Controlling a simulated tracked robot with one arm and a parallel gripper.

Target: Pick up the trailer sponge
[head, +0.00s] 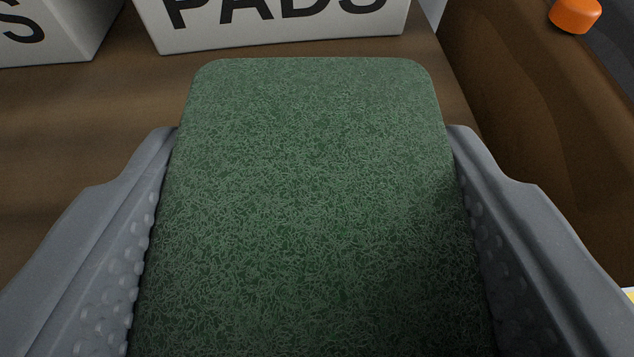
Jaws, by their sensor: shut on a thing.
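The sponge (315,200) fills the middle of the head view, with a green scouring face of tangled fibres turned up to the camera. My gripper (315,140) is shut on it, with one grey studded finger pressed along its left side and the other along its right side. The sponge's near end runs out of the bottom of the picture. Its underside is hidden, so I cannot tell whether it touches the brown surface below.
A white box lettered "PADS" (285,36) stands just beyond the sponge's far end. Another white box (45,50) is at the upper left. The brown wooden surface (60,150) is bare at left. An orange round thing (575,14) lies at the upper right, past a brown edge.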

